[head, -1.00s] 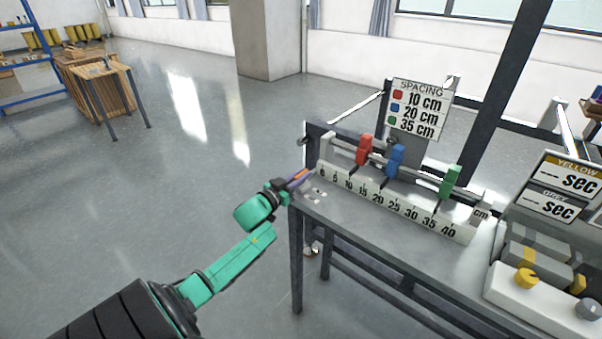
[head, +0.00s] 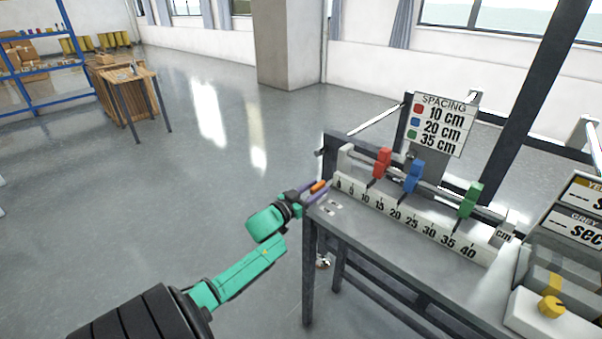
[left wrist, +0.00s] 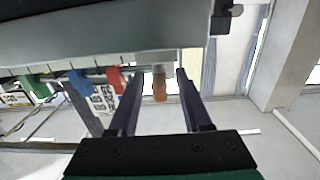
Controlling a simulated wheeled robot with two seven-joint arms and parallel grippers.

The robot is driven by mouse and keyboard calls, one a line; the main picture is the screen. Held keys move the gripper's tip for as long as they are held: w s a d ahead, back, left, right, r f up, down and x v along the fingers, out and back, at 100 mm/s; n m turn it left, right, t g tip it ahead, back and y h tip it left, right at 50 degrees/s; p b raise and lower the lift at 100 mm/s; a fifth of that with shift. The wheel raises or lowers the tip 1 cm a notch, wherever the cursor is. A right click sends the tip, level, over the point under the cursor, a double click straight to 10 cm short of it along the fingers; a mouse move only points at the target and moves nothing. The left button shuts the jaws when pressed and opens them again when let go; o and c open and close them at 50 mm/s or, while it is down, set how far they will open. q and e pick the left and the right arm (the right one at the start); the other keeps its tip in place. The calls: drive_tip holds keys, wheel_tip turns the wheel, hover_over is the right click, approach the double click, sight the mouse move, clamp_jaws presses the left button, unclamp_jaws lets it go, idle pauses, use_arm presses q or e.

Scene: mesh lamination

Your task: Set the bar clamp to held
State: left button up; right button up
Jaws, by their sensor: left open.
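A short orange handle (head: 318,187) shows at the left end of the ruler fixture and looks like the bar clamp's lever; most of the clamp is hidden. My left gripper (head: 314,190) is open at the table's left corner, its fingers on either side of the handle. In the left wrist view the orange-brown handle (left wrist: 159,88) stands between the two dark fingers of my left gripper (left wrist: 160,72), with a gap on both sides. Whether it lies fully at fingertip depth I cannot tell. My right gripper is not in view.
The grey table (head: 345,228) carries a white centimetre ruler (head: 415,222) and a rail with red (head: 381,163), blue (head: 413,177) and green (head: 469,200) blocks. A spacing sign (head: 442,124) stands behind. A box with a yellow knob (head: 551,307) is at right. Floor left of the table is clear.

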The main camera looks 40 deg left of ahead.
use_arm(q)
drive_tip(key=s, duration=1.3)
drive_tip(key=shift+s, duration=0.25)
drive_tip(key=s+d+f+n+g+y, duration=0.1)
drive_tip(key=s+f+g, duration=0.35)
drive_tip(key=f, duration=0.95)
drive_tip(key=s+f+n+g+y, duration=0.1)
drive_tip(key=s+f+g, duration=0.3)
drive_tip(key=f, duration=1.1)
drive_tip(key=s+d+f+m+g+h, duration=0.1)
drive_tip(key=s+d+f+g, duration=0.3)
drive_tip(key=s+d+f, duration=0.4)
drive_tip(key=s+d+f+m+g+h, duration=0.1)
drive_tip(key=s+d+f+m+g, duration=0.2)
drive_tip(key=s+d+f, duration=0.6)
drive_tip(key=s+f+g, duration=0.1)
drive_tip(key=s+f, duration=0.1)
drive_tip(key=s, duration=0.3)
drive_tip(key=shift+s+d+f+m, duration=0.2)
drive_tip(key=shift+s+f+m, duration=0.1)
drive_tip(key=shift+s+f, duration=0.1)
drive_tip(key=shift+g, duration=0.25)
